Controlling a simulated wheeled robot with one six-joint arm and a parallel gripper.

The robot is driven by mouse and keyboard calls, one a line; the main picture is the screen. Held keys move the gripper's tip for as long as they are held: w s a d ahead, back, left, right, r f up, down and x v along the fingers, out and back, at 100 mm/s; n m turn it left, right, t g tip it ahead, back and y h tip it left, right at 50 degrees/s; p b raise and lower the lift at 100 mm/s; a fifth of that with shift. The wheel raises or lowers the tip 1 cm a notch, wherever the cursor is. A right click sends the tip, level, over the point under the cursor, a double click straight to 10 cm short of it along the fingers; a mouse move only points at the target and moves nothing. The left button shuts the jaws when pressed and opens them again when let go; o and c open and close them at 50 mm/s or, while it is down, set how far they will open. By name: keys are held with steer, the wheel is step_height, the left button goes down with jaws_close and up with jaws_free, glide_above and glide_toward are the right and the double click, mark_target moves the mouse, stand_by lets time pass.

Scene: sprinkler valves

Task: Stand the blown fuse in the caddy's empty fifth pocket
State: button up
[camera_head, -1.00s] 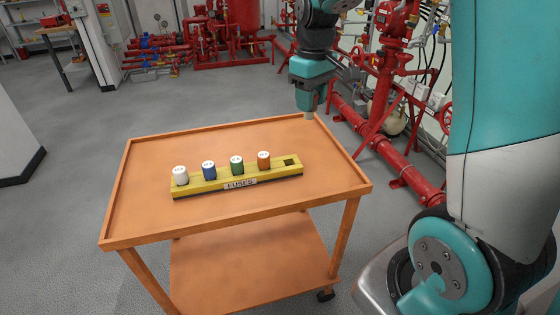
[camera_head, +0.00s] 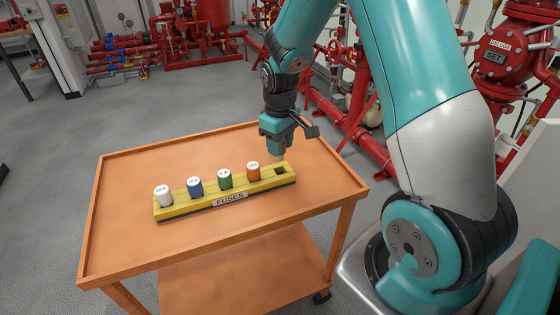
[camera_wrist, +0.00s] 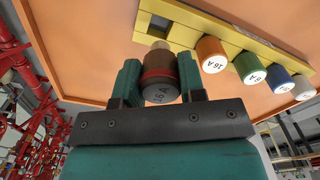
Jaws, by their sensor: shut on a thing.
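The yellow caddy (camera_head: 262,188), labelled FUSES, lies on the orange cart. Its empty fifth pocket (camera_head: 280,170) is a dark square at the right end; it also shows in the wrist view (camera_wrist: 158,23). My gripper is above this end in the head view, with the fuse mostly hidden there. Any gap between fuse and caddy is hard to judge.
White (camera_head: 163,195), blue (camera_head: 195,187), green (camera_head: 225,179) and orange (camera_head: 253,172) fuses stand in the other pockets, the orange one nearest the empty pocket. The orange cart (camera_head: 130,235) has a raised rim and clear top around the caddy. Red pipework (camera_head: 345,130) stands behind it.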

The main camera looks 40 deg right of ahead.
mark_target(280, 160)
steer(key=shift+f, duration=2.9)
steer(key=shift+f, duration=0.2)
steer(key=o, duration=1.1)
steer(key=shift+r, duration=0.1)
